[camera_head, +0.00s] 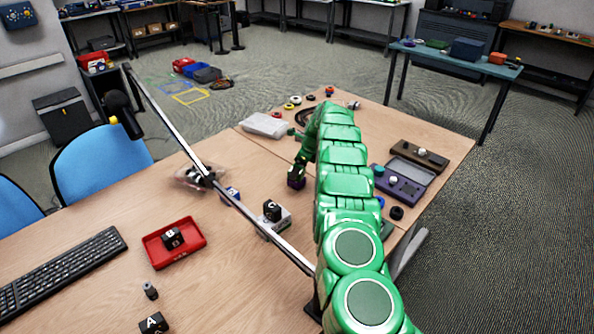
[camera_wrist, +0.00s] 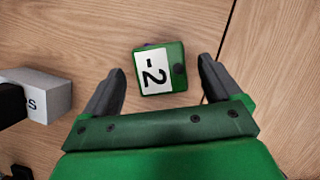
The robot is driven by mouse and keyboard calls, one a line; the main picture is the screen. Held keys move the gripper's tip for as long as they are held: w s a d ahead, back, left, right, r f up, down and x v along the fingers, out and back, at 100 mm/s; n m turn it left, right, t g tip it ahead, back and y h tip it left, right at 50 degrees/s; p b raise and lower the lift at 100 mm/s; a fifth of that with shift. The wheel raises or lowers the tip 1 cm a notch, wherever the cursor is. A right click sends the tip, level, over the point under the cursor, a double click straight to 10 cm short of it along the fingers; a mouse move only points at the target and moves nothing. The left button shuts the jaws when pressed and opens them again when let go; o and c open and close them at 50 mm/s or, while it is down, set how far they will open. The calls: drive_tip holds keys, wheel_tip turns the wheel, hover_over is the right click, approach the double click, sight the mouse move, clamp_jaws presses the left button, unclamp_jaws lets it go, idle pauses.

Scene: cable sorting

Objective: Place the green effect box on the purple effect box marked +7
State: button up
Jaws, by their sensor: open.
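The green effect box (camera_wrist: 177,58) shows a white "-2" label and a dark round knob in the wrist view. It lies between the fingertips of my gripper (camera_wrist: 162,66), which is open, with a gap on both sides. No +7 mark is visible. I cannot make out the green box clearly in the head view.
A white box with a black cube (camera_head: 272,210) stands close by, left of my gripper in the wrist view. A red tray (camera_head: 186,251) holds another black cube. A purple case (camera_head: 399,188) lies right of my arm. A thin metal pole crosses the head view. Bare table lies around the boxes.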

drive_tip(key=v, duration=1)
drive_tip(key=s+r+n+g, duration=0.1)
drive_tip(key=s+r+n, duration=0.3)
drive_tip(key=s+r, duration=0.45)
drive_tip(key=s+a+r+n, duration=0.1)
drive_tip(key=s+r+n, duration=0.35)
drive_tip(key=s, duration=0.65)
drive_tip(key=s+r+n+g, duration=0.1)
drive_tip(key=s+r+n, duration=0.3)
drive_tip(key=s+r, duration=0.45)
drive_tip(key=s+d+f+n+h, duration=0.1)
drive_tip(key=s+d+n, duration=0.2)
drive_tip(key=s, duration=1)
drive_tip(key=s+d+f+n+g+h, duration=0.1)
drive_tip(key=s+d+n, duration=0.2)
drive_tip(key=s, duration=1.1)
drive_tip(key=s+d+f+n+h, duration=0.2)
drive_tip(key=s+d+n, duration=0.1)
drive_tip(key=s, duration=1.1)
drive_tip(key=shift+d+n, duration=0.4)
drive_tip(key=shift+n, duration=0.15)
